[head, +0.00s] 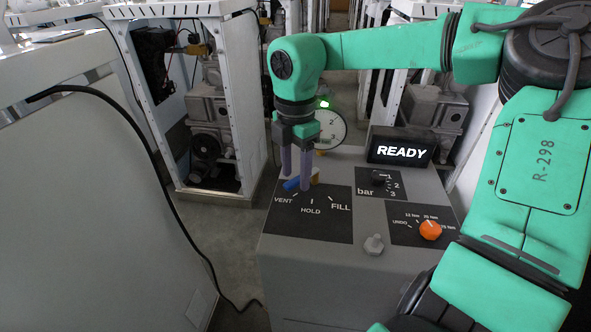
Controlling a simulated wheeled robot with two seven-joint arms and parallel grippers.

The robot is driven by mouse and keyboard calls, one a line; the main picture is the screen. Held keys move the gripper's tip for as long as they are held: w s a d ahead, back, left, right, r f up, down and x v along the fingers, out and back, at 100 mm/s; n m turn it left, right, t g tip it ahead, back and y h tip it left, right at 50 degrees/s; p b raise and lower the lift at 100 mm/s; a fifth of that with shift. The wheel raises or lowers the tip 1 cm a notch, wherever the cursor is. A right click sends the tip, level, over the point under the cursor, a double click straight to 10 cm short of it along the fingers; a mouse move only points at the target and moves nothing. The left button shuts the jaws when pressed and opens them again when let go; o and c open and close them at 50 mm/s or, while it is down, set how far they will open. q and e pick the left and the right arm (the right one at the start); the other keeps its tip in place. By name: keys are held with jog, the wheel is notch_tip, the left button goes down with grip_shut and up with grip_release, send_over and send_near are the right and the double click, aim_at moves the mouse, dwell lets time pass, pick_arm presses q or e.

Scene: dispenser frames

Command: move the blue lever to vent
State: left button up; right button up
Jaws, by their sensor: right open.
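The blue lever (291,185) lies on the black plate (325,227) of a grey console, at the plate's far edge. Its blue end points left, above the VENT label (283,200); a yellow part (314,177) shows to its right. HOLD (311,211) and FILL (341,207) are printed further right. My right gripper (296,181) points down at the lever, fingers apart, one at the far side and one covering its middle. Contact and the lever's pivot cannot be made out. My left gripper is not in view.
The console (320,260) also bears a READY display (401,151), a round gauge (330,128) behind my gripper, a black bar knob (379,178), an orange knob (430,230) and a grey knob (374,245). A white cabinet (90,190) with a black cable stands left.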

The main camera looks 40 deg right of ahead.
aim_at(296, 179)
notch_tip(296, 179, up, 14)
jog(key=p, duration=0.1)
jog(key=shift+r, duration=0.25)
